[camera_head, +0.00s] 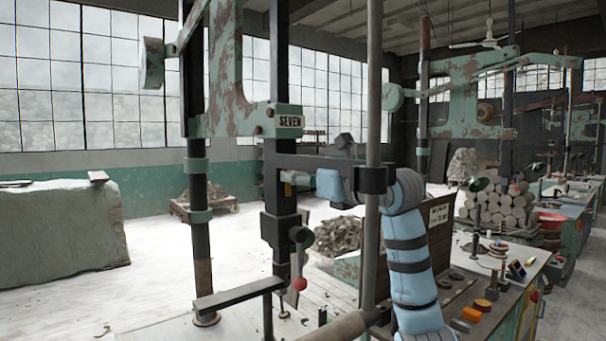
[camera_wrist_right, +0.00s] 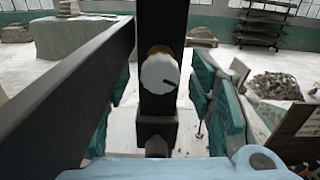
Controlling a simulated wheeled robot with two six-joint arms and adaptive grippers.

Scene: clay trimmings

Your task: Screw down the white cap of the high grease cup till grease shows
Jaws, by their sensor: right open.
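The white cap (camera_wrist_right: 159,73) of the grease cup faces the camera in the right wrist view, on a dark upright post (camera_wrist_right: 158,108). A dark line marks its lower right face, and an amber-brown edge (camera_wrist_right: 158,49) shows above it; I cannot tell whether that is grease or the cup's body. My right gripper (camera_wrist_right: 160,85) is open, with a teal finger to each side of the cap and clear gaps between. In the head view my right arm reaches left to the post, and the cap is not clearly seen there. My left gripper is out of view.
A dark horizontal beam (camera_wrist_right: 68,95) runs close along the left in the wrist view. In the head view, a thin grey column (camera_head: 373,120) stands before my right arm. A red-knobbed lever (camera_head: 299,284) hangs below. A bench (camera_head: 490,270) with small items stands right.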

